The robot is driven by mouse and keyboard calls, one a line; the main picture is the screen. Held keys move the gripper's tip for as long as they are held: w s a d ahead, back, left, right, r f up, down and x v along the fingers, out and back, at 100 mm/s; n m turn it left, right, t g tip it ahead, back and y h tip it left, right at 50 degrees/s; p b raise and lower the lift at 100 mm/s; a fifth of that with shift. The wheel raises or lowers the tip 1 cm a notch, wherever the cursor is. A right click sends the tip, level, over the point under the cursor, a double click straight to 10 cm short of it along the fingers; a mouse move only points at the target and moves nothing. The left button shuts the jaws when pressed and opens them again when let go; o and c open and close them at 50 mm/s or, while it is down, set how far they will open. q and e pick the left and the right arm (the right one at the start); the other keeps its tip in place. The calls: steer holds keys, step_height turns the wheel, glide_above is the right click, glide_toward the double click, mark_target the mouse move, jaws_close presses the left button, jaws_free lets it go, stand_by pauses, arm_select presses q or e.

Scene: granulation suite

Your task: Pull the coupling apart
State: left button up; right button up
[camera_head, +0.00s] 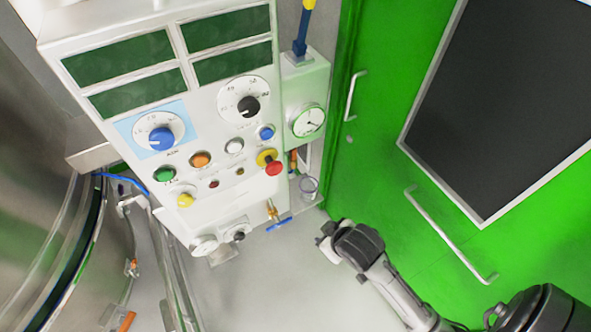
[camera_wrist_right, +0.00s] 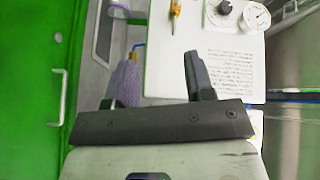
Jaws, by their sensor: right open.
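No coupling can be made out for certain. A brass fitting with a blue lever (camera_head: 272,212) hangs below the panel's lower right edge; a yellow-orange fitting (camera_wrist_right: 175,10) shows at the top of the right wrist view. My right gripper (camera_head: 326,238) is below and right of the lever, apart from it. In the right wrist view its two dark fingers (camera_wrist_right: 155,80) are spread. A purplish-grey rounded piece (camera_wrist_right: 128,84) shows beside the left finger; I cannot tell whether it touches. My left gripper is not in view.
A white control panel (camera_head: 100,45) with knobs and buttons fills the upper middle. A clear cup (camera_head: 309,186) sits at its lower right. A steel vessel (camera_head: 35,190) stands left, with hoses beside it. A green door (camera_head: 375,160) with handles is on the right.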

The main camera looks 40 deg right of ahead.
steer(key=w+d+f+t+b, duration=0.1)
steer(key=w+d+f+b, duration=0.3)
steer(key=f, duration=0.3)
steer(key=m+t+h+b, duration=0.25)
steer(key=t+b, duration=0.25)
steer(key=t, duration=0.5)
glide_toward(295, 153)
arm_select(q)
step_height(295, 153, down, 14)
steer(key=b, duration=0.2)
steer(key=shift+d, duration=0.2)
arm_select(e)
steer(key=shift+m+y, duration=0.25)
steer(key=shift+m, duration=0.1)
steer(key=w, duration=0.3)
steer(key=w+d, duration=0.1)
steer(key=w, duration=0.5)
steer(key=shift+w+d, duration=0.1)
steer(key=shift+d, duration=0.3)
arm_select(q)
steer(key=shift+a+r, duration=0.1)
arm_select(e)
steer(key=shift+c, duration=0.2)
steer(key=c, duration=0.4)
jaws_close()
